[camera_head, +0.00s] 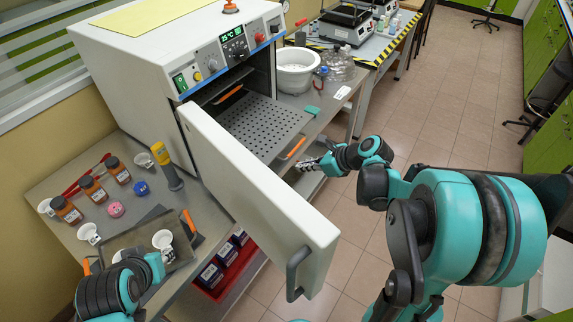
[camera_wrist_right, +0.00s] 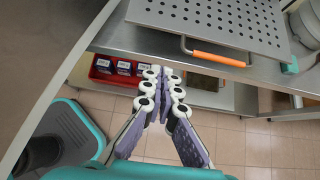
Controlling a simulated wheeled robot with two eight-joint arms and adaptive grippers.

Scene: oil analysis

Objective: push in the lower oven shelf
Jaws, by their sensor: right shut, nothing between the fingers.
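The oven (camera_head: 180,45) stands open, its white door (camera_head: 255,185) swung out toward me. The lower oven shelf (camera_head: 262,122), a perforated grey plate, sticks well out of the oven; it also shows at the top of the right wrist view (camera_wrist_right: 200,18). Its orange front handle (camera_wrist_right: 217,58) faces my side. My right gripper (camera_head: 308,164) is shut and empty, just in front of that handle and apart from it. In the wrist view its fingertips (camera_wrist_right: 163,78) are left of the handle. My left arm is at the lower left; its fingers cannot be made out.
An upper shelf with an orange handle (camera_head: 228,95) sits inside the oven. A white bowl (camera_head: 295,70) stands right of the shelf. Brown bottles (camera_head: 93,190) and cups stand on the left bench. A red bin (camera_head: 228,268) is below the bench.

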